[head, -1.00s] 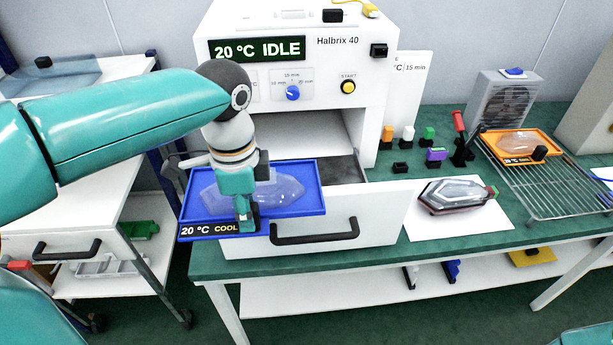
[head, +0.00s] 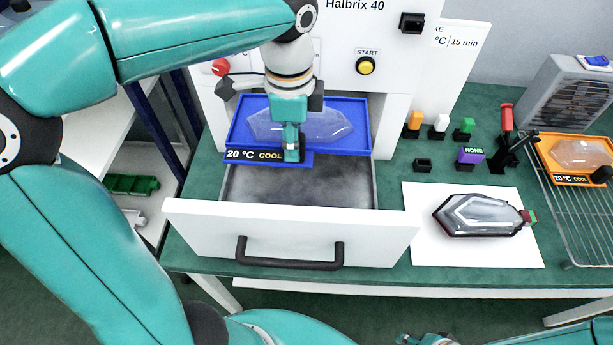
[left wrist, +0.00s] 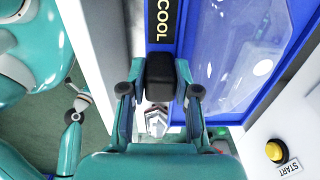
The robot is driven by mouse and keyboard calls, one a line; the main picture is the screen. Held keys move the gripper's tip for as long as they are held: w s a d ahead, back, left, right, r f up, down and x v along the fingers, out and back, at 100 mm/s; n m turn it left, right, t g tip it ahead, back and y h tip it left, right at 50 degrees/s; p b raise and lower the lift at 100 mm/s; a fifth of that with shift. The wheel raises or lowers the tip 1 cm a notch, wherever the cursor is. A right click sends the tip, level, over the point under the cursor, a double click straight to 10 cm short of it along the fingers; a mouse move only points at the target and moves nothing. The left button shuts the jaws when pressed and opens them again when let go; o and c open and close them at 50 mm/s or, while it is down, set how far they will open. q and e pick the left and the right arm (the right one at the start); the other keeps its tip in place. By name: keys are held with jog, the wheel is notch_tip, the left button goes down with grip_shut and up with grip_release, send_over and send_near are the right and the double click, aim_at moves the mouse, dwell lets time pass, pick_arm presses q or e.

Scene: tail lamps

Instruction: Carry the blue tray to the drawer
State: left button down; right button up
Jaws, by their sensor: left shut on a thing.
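The blue tray (head: 362,110) carries a clear lens-shaped part (head: 330,122) and a front label reading 20 °C COOL. My left gripper (head: 292,152) is shut on the tray's front handle, which shows dark between the fingers in the left wrist view (left wrist: 160,80). The tray is above the rear of the open drawer (head: 290,228), in front of the oven opening, and looks about level. The visible drawer floor is bare; the tray hides its back. A small teal piece at the bottom edge may be my right gripper (head: 428,339); its fingers are unclear.
The white oven (head: 385,80) stands behind, with its yellow START button (head: 365,66). Right of the drawer, a dark-rimmed lamp (head: 482,215) lies on a white sheet (head: 425,250). Small coloured blocks, a red-handled clamp (head: 506,118) and an orange tray (head: 575,180) on a rack are farther right.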

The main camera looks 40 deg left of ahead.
pick_arm(q)
notch_tip(320, 180, down, 15)
jog(key=shift+a+f, duration=0.1)
jog(key=shift+a, duration=0.05)
jog(key=shift+s+f+b, duration=0.15)
jog(key=shift+f+b, duration=0.2)
jog(key=shift+f, duration=1.9)
jog(key=c, duration=0.8)
grip_release()
jog(key=shift+c, duration=0.2)
jog(key=shift+r, duration=0.1)
notch_tip(320, 180, up, 12)
jog(key=shift+p, duration=0.3)
